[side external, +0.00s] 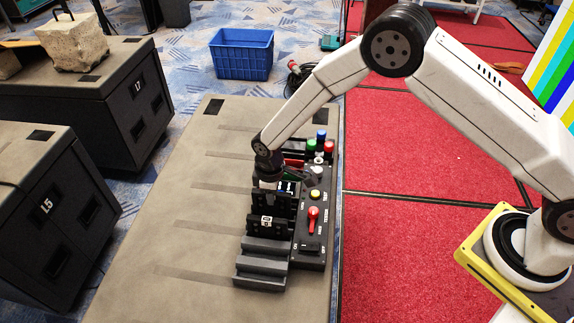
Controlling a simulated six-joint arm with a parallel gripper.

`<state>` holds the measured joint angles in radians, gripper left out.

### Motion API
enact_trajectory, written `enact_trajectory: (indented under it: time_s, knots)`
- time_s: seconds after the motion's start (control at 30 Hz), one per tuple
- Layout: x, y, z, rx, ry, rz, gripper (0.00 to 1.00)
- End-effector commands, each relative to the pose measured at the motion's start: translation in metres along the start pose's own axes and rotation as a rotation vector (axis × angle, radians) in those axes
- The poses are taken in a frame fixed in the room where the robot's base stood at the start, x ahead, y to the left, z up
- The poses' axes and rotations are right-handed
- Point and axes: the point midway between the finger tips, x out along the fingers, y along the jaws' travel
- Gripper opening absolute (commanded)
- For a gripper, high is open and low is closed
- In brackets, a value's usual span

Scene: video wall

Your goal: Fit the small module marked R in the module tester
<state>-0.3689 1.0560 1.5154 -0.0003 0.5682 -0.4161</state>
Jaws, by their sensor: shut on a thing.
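The module tester (311,235) is a dark panel on the table, with a red lever, a yellow button, a rocker switch and coloured lamps. A grey stepped rack (262,268) runs along its left side, with upright black modules (266,225) in it. My gripper (272,183) points down over the far part of the rack, shut on a small dark module (287,188) with a light marking. The arm and the modules in front hide most of the jaws. The R mark cannot be read, and I cannot tell whether the held module touches the rack.
The brown table (190,215) is clear left of the rack, apart from darker stripes. Dark cabinets (85,90) stand further left, one bearing a stone block (73,42). A blue crate (241,55) sits on the floor behind. Red carpet (410,200) lies to the right.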

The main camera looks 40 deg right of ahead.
Motion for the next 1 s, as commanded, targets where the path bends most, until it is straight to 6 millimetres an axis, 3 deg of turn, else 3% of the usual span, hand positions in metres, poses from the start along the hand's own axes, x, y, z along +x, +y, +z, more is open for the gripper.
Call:
enact_trajectory:
  time_s: [1.0]
  knots:
    - [0.011,0.0,0.0,0.0,0.0,0.0,0.0]
